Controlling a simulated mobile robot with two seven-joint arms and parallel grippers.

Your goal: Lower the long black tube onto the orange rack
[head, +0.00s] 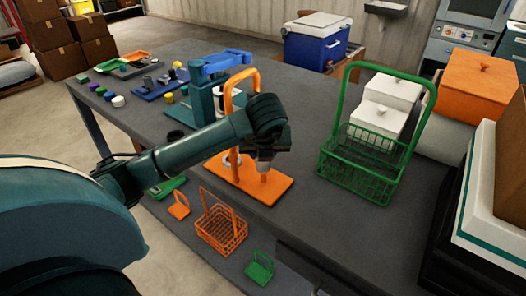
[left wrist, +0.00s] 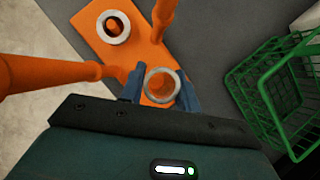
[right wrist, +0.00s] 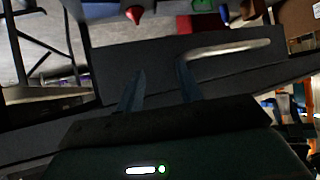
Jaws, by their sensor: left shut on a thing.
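The orange rack (head: 284,184) lies on the table, with a flat base and a tall looped handle; its base also shows in the left wrist view (left wrist: 95,38). My left gripper (head: 265,152) is low over the base's right part. In the left wrist view its fingers (left wrist: 161,91) are shut on a grey ring-ended piece (left wrist: 150,84); orange shows through its opening. Whether it rests on the rack is unclear. No long black tube is clearly visible. My right gripper (right wrist: 158,88) is open and empty.
A green wire basket (head: 352,172) stands right of the rack. White boxes (head: 390,92) and a blue cooler (head: 315,45) are behind. A teal stand (head: 203,98) is behind left. Orange (head: 222,228) and small green baskets (head: 259,268) are below the table's near edge.

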